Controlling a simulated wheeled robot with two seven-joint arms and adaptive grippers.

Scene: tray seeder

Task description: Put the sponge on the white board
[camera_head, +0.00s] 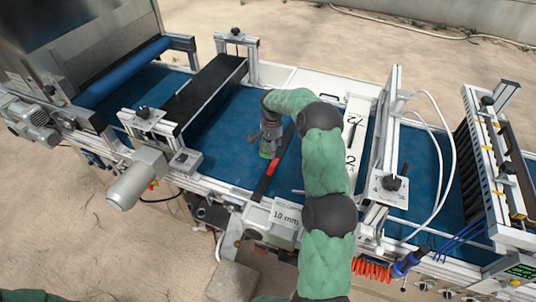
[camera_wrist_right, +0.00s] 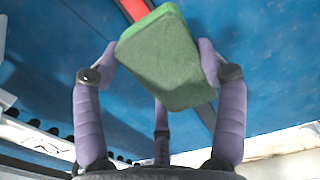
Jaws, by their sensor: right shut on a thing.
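The green sponge (camera_wrist_right: 168,62) is held between the purple fingers of my right gripper (camera_wrist_right: 165,70) in the wrist view, over a blue surface. In the head view my right gripper (camera_head: 269,138) points down over the blue belt, with a little of the sponge (camera_head: 266,153) showing beneath it. Whether the sponge touches the belt is unclear. A white board (camera_head: 351,157) with black marks lies across the belt, to the right of the gripper and partly behind my right arm. My left gripper is not in view.
A red and black bar (camera_head: 271,168) lies beside the gripper on the blue belt (camera_head: 226,135). A black crossbeam (camera_head: 204,92) spans the belt at left. A metal frame (camera_head: 389,135) with white tubes (camera_head: 438,130) stands right of the board. Bare belt lies left of the gripper.

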